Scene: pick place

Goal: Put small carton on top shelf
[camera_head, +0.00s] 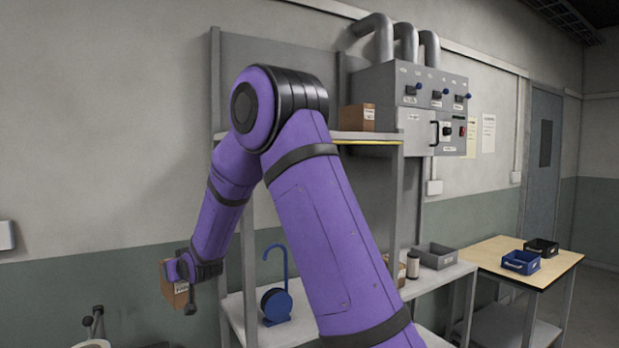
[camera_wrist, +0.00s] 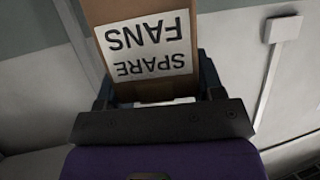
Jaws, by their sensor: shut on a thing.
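A small brown carton (camera_head: 174,290) is held in my gripper (camera_head: 187,272) at the lower left of the head view, left of the shelf unit. In the wrist view the carton (camera_wrist: 150,85) fills the space between the fingers, and its white label reads "SPARE FANS" upside down. My gripper is shut on it, and the carton hangs clear of any surface I can see. The top shelf (camera_head: 365,137) is higher and to the right, partly hidden behind my purple arm. Another brown carton (camera_head: 357,117) stands on that shelf at its right end.
The lower shelf bears a blue hooked stand (camera_head: 276,300), a grey bin (camera_head: 436,256) and a small cylinder (camera_head: 413,267). A grey control box (camera_head: 415,100) is on the wall beside the top shelf. A wooden table (camera_head: 520,262) with blue and black bins stands right.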

